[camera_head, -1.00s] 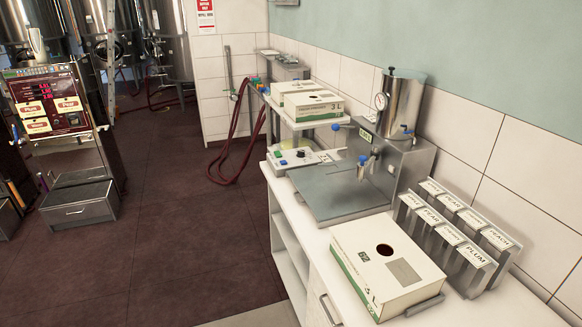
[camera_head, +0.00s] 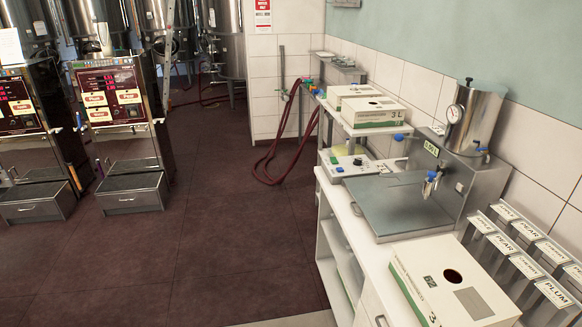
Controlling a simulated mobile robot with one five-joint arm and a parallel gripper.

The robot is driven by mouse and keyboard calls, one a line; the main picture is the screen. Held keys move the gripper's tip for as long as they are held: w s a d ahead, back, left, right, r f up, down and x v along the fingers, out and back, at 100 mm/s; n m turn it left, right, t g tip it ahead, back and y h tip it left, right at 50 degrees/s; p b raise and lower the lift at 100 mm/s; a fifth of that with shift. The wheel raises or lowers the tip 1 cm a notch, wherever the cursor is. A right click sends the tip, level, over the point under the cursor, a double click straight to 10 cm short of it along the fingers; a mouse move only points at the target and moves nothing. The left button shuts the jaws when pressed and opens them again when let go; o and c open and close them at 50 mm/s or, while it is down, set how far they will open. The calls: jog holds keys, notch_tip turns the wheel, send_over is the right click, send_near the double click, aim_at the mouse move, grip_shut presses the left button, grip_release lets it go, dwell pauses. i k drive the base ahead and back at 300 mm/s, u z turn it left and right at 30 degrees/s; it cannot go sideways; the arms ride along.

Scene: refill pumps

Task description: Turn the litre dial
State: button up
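A low white control box (camera_head: 350,164) with a dark knob and small buttons on its sloped face sits on the counter, left of the metal filling station. The knob (camera_head: 358,161) is small in view; its markings are too small to read. I cannot tell whether it is the litre dial. Refill pump machines (camera_head: 112,97) with red panels, displays and yellow labels stand at the left; no dial is clear on them. My gripper is not in view.
The filling station (camera_head: 410,200) has a metal tray, a tap and a gauge tank. A white carton (camera_head: 440,270) and labelled holders (camera_head: 520,250) stand nearer on the counter. Red hoses (camera_head: 280,165) hang beyond the counter. The dark floor (camera_head: 220,230) between pumps and counter is clear.

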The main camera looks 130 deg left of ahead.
aim_at(358, 162)
jog(key=u, duration=3.8)
jog(key=i, duration=1)
jog(key=u, duration=0.5)
jog(key=i, duration=1)
jog(key=u, duration=0.9)
jog(key=i, duration=1.5)
jog(key=z, duration=0.1)
